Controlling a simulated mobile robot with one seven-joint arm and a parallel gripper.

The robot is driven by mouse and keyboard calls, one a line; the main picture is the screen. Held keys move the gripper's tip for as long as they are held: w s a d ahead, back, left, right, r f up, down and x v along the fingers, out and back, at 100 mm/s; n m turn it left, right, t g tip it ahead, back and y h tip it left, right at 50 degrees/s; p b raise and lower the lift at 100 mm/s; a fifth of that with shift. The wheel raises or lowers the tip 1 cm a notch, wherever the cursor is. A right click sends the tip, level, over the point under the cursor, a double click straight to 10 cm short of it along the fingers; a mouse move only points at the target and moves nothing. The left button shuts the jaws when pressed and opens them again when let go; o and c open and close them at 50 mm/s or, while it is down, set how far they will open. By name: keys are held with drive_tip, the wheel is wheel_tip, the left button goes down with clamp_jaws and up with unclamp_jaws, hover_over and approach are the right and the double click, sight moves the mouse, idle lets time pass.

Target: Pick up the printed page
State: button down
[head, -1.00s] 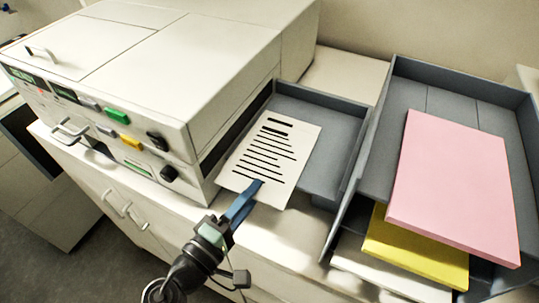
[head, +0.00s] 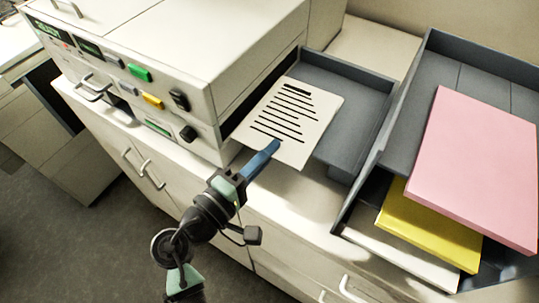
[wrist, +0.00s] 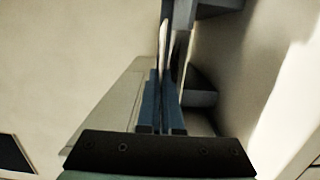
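The printed page (head: 290,122) is a white sheet with black lines of text, lying over the near left part of a grey output tray (head: 352,98) beside the copier. Its near edge sticks out toward me. My gripper (head: 268,152) is at that near edge, its blue fingers shut on the page. In the wrist view the fingers (wrist: 161,100) are close together, with the page (wrist: 164,42) seen edge-on as a thin pale strip beyond them. The lower finger is hidden by the page in the head view.
The white copier (head: 190,50) with coloured buttons stands at the left. A larger grey tray (head: 410,105) at the right holds a pink stack (head: 477,165) and a yellow one (head: 430,228). The cabinet (head: 285,215) is below, with open floor (head: 75,245) at lower left.

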wheel_tip(320, 180, up, 15)
idle(0.3)
